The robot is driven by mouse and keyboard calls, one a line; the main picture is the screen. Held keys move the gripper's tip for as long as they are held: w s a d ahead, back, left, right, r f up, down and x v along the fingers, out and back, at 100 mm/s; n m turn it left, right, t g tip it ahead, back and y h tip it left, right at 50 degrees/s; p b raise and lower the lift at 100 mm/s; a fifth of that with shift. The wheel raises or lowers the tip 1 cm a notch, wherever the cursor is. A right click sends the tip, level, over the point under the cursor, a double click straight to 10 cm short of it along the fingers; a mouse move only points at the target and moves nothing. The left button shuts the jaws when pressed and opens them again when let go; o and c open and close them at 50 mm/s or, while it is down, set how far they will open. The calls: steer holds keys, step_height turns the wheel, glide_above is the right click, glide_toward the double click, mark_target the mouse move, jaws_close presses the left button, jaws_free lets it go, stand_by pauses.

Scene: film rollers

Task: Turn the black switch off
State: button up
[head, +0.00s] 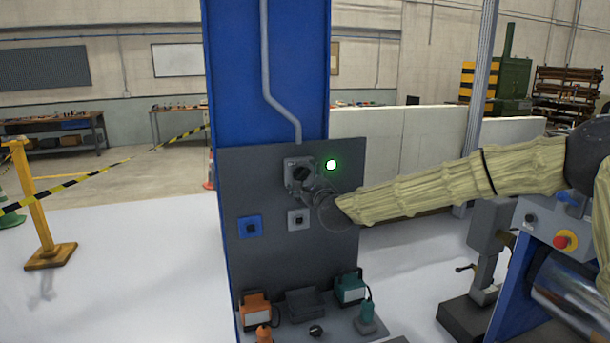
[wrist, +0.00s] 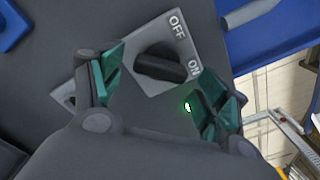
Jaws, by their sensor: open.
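The black switch (wrist: 160,65) is a rotary knob on a light grey square plate marked OFF and ON. In the wrist view its one end points towards the ON label. In the head view the switch (head: 301,174) sits near the top of the dark panel, partly hidden by my gripper. My gripper (wrist: 158,88) is open, with its teal-padded fingers apart on either side of the knob. Whether a finger touches the knob cannot be told. A green light (head: 331,165) glows right of the switch; it also shows in the wrist view (wrist: 187,106).
The dark panel (head: 340,205) is fixed to a blue column (head: 232,75). Below the switch are a blue-plated socket (head: 250,226) and a grey-plated one (head: 298,219). An orange device (head: 255,309) and a teal device (head: 350,288) stand on the lower shelf. A machine (head: 545,240) stands at right.

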steer(key=shift+w+a, duration=0.25)
steer(key=shift+w, duration=0.4)
steer(key=c, duration=1)
steer(key=shift+c, duration=0.2)
